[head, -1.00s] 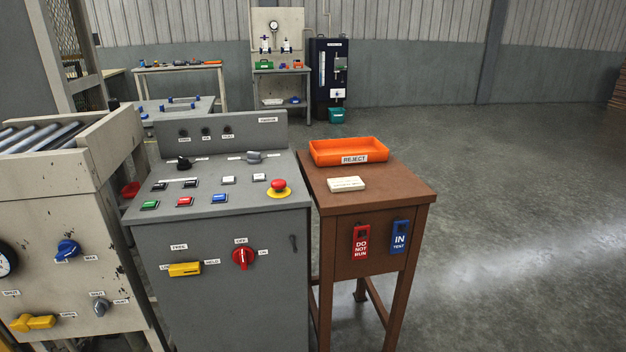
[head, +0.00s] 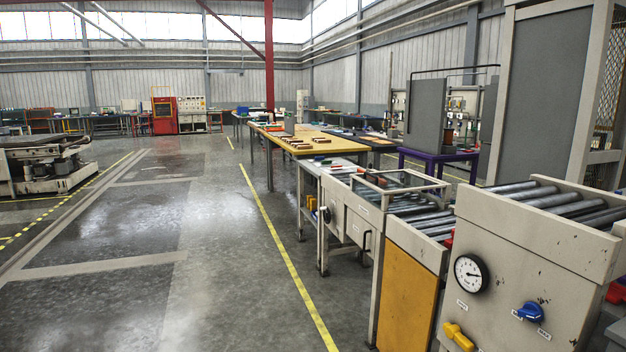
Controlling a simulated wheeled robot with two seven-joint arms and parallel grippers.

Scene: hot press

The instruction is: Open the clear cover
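A pale-framed, see-through panel (head: 378,181) that looks like a clear cover lies over the top of a light grey cabinet (head: 352,222), right of centre in the head view. It appears to be down, but it is too small to be sure. A dark handle (head: 367,242) is on the cabinet's front. Neither of my grippers is in view.
A roller conveyor with a beige housing (head: 530,235), a round gauge (head: 471,274), a blue knob (head: 528,312) and a yellow handle (head: 457,336) stands at the near right. A long wooden-topped table (head: 312,142) stands beyond the cabinet. The floor (head: 200,270) at left is open.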

